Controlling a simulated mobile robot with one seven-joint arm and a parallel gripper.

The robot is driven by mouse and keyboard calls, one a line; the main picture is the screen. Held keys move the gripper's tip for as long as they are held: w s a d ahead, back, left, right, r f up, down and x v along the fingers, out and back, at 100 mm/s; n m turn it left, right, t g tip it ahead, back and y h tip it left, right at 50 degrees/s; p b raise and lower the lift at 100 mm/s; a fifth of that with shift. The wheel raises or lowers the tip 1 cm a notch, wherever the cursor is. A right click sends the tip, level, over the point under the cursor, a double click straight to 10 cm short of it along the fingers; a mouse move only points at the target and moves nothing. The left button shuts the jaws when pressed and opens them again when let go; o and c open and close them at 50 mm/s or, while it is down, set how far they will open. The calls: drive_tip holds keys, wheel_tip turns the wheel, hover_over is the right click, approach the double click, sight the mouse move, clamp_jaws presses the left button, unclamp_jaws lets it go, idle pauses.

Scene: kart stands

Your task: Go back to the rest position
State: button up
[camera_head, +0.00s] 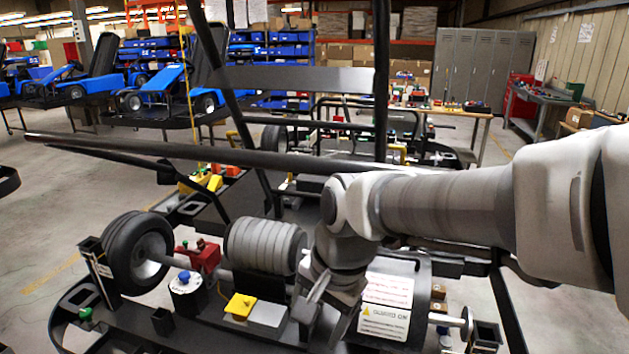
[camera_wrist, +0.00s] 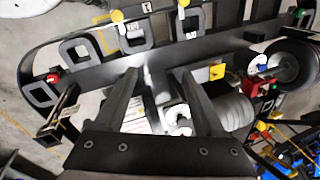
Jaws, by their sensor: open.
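My arm reaches in from the right in the head view and bends down over the kart frame (camera_head: 130,310). My gripper (camera_head: 326,308) points down in front of the drum with the white label plates (camera_head: 385,318). In the wrist view my gripper (camera_wrist: 155,75) has its two dark fingers spread apart. No object is held between them. Behind the fingers lie the labels and part of the kart frame (camera_wrist: 100,75). In the head view the fingertips are partly hard to make out against the dark frame.
A black wheel (camera_head: 125,252), a red block (camera_head: 198,256), a ribbed grey cylinder (camera_head: 265,246) and a yellow-topped box (camera_head: 240,305) sit close left of my gripper. A dark bar (camera_head: 230,155) crosses above the kart. Grey lockers (camera_head: 480,65) stand far behind.

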drive_tip(key=s+d+r+n+t+h, duration=0.1)
drive_tip(key=s+d+r+n+t, duration=0.1)
drive_tip(key=d, duration=0.5)
drive_tip(key=s+d+r+n+t+h, duration=0.1)
drive_tip(key=s+d+r+n, duration=0.1)
drive_tip(key=s+d+n, duration=0.2)
drive_tip(key=s+d, duration=0.2)
drive_tip(key=d, duration=0.1)
drive_tip(key=shift+t, duration=0.4)
